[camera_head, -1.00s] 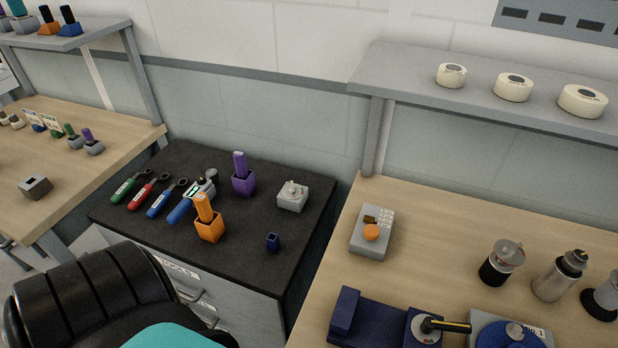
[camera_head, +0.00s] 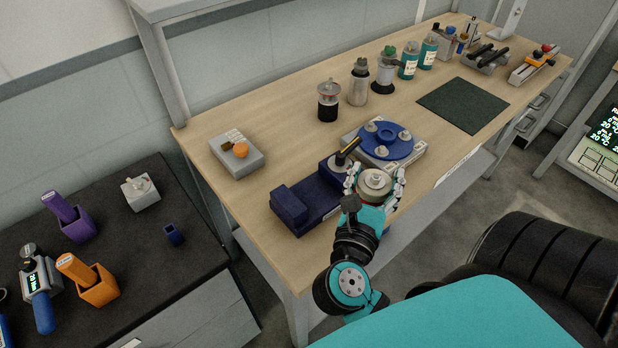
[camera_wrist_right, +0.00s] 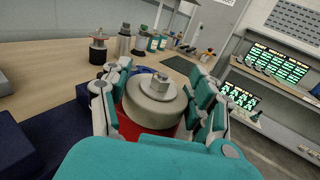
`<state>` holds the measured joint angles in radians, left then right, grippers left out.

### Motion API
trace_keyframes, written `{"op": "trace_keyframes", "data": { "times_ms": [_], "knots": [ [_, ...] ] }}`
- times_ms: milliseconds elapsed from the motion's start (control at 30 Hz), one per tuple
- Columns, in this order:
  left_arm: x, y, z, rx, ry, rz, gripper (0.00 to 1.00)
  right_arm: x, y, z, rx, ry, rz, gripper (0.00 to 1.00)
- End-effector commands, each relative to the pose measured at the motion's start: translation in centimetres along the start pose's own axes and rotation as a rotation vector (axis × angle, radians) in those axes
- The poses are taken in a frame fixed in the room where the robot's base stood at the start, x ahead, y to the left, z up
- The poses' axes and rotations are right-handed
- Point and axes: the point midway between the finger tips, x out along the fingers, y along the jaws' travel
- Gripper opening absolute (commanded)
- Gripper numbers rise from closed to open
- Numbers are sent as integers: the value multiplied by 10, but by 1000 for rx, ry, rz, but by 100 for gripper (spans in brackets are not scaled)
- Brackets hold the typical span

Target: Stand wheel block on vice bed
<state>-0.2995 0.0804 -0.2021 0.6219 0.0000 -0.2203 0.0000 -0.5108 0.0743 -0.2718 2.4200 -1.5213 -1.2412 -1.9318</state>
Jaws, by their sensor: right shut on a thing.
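The wheel block (camera_head: 375,181) is a cream round wheel with a metal nut on top. It is between the fingers of my right gripper (camera_head: 374,184), near the front edge of the bench. In the right wrist view the wheel (camera_wrist_right: 155,103) sits between both finger pairs (camera_wrist_right: 160,105), with something red under it. The dark blue vice (camera_head: 308,205) lies on the bench just left of the gripper. It has a tall jaw at its left end and a black and yellow lever (camera_head: 347,151) at its right end. The wheel's underside is hidden. My left gripper is not in view.
A blue round plate (camera_head: 385,141) on a grey base lies behind the gripper. A grey box with an orange button (camera_head: 236,153) lies left of the vice. Several canisters (camera_head: 358,82) stand further back. A dark mat (camera_head: 462,105) lies to the right.

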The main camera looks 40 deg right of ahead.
Motion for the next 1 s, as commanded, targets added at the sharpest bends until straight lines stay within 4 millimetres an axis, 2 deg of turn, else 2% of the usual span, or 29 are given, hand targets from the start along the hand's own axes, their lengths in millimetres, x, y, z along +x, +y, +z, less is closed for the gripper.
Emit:
{"op": "trace_keyframes", "data": {
  "times_ms": [100,200,267,700,833,1000],
  "knots": [
    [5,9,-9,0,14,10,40,1,-14,-4,5,-5,-97,3],
    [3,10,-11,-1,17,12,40,2,-8,-5,6,-6,-124,3],
    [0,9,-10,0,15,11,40,4,3,-4,7,-7,-124,3],
    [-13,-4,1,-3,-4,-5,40,16,106,-13,5,-7,-121,3],
    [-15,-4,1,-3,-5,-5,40,19,127,-16,4,-7,-121,3],
    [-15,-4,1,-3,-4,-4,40,20,139,-18,4,-7,-121,3]
  ]
}}
